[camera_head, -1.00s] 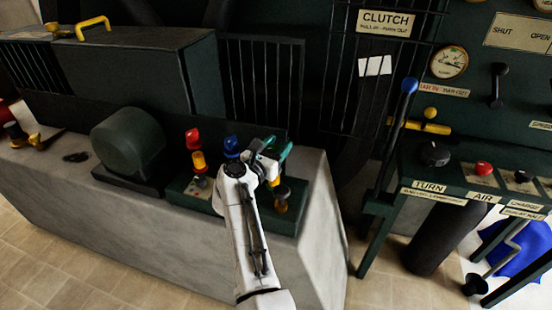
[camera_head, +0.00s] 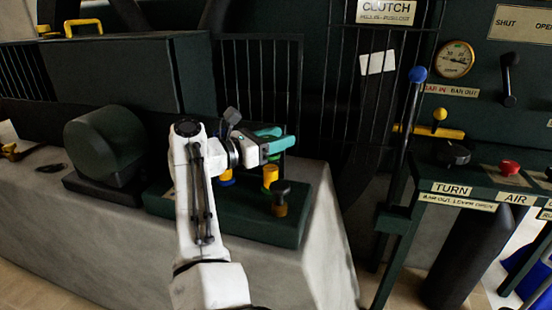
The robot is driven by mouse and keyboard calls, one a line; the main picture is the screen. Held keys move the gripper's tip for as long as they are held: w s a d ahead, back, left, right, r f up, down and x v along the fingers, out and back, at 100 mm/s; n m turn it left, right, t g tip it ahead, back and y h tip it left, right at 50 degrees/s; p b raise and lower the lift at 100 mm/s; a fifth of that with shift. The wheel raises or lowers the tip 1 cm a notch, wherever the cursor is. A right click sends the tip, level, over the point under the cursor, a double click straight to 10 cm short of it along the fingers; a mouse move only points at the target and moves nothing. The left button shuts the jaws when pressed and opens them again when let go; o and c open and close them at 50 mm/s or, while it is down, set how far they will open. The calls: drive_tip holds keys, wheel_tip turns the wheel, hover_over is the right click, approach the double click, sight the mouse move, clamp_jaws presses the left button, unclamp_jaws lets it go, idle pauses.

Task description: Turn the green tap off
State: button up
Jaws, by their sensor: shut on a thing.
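The green tap (camera_head: 274,157) stands on a dark green valve block (camera_head: 240,212) on the pale plinth. Its yellow body (camera_head: 270,177) shows below, while most of its green handle is hidden by my gripper. My gripper (camera_head: 281,140), with teal fingers, comes in from the left and is shut on the green tap at its top. The handle's exact angle cannot be told.
A black-topped brass tap (camera_head: 280,197) stands close in front and to the right. Part of another yellow-bodied tap (camera_head: 226,175) shows left, beside my arm. A rounded dark green housing (camera_head: 104,146) is further left. A blue-knobbed lever (camera_head: 417,75) and control desk are at right.

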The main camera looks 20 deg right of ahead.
drive_tip(key=m+g+b, duration=0.1)
drive_tip(key=b, duration=0.1)
drive_tip(key=shift+f+b, duration=0.2)
drive_tip(key=shift+b, duration=0.2)
drive_tip(key=shift+s+r+g+b, duration=0.1)
drive_tip(key=shift+r+g+b, duration=0.15)
drive_tip(key=shift+g+b, duration=0.3)
drive_tip(key=o, duration=1)
drive_tip(key=shift+c, duration=0.2)
drive_tip(key=s+a, duration=0.1)
drive_tip(key=a, duration=0.9)
drive_tip(key=shift+s+a, duration=0.25)
drive_tip(key=shift+a, duration=0.05)
